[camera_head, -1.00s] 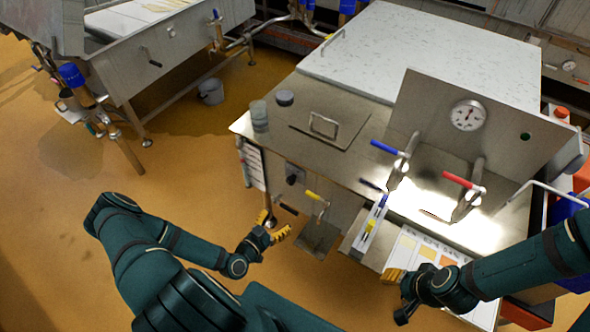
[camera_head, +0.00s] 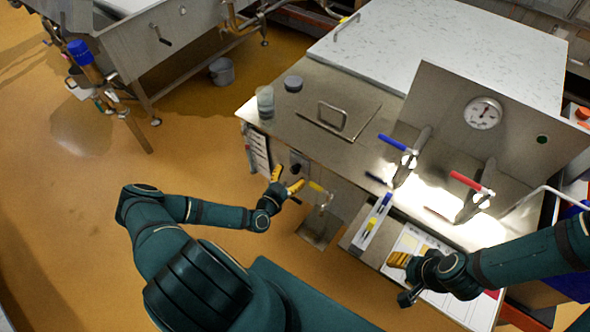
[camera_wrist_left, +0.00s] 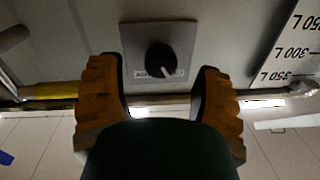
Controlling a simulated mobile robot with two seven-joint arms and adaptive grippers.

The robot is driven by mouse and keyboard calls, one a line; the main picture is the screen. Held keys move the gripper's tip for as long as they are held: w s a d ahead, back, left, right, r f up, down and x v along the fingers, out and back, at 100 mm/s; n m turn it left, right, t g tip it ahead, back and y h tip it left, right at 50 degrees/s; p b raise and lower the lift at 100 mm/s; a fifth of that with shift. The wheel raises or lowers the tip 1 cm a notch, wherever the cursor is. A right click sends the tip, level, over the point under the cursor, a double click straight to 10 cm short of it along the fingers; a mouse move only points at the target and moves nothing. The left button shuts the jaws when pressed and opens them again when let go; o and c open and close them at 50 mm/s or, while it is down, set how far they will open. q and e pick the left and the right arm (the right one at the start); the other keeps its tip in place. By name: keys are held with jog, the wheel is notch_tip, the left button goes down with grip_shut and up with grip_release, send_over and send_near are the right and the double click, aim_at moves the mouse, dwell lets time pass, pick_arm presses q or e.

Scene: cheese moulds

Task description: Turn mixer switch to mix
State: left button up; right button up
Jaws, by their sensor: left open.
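The mixer switch is a black rotary knob on a grey square plate on the front panel of the steel vat. In the left wrist view the knob (camera_wrist_left: 160,58) shows between and beyond my open left fingers, not touched by them. A white mark on it points down and slightly right; the label below it is too small to read fully. In the head view the switch (camera_head: 296,168) is just above my left gripper (camera_head: 287,182), which is open and empty.
A yellow-handled valve (camera_head: 318,187) is just right of my left gripper. Blue (camera_head: 393,142) and red (camera_head: 466,181) valve handles stand on the bench top.

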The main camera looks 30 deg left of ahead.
aim_at(294, 172)
pick_arm(q)
jog(key=shift+w, duration=1.55)
pick_arm(e)
jog(key=shift+f, duration=0.1)
pick_arm(q)
grip_shut()
jog(key=shift+m, duration=0.3)
jog(key=m+p, duration=0.1)
jog(key=m, duration=0.4)
jog(key=shift+d, duration=0.1)
pick_arm(e)
jog(key=shift+w+r, duration=0.15)
jog(key=shift+r, duration=0.4)
pick_arm(q)
jog(key=m, duration=0.6)
jog(key=shift+m+t+h+p, duration=0.3)
jog(key=shift+m+t+p, duration=0.05)
jog(key=shift+m+t, duration=0.05)
pick_arm(e)
jog(key=shift+w+r, duration=0.15)
jog(key=shift+r, duration=0.2)
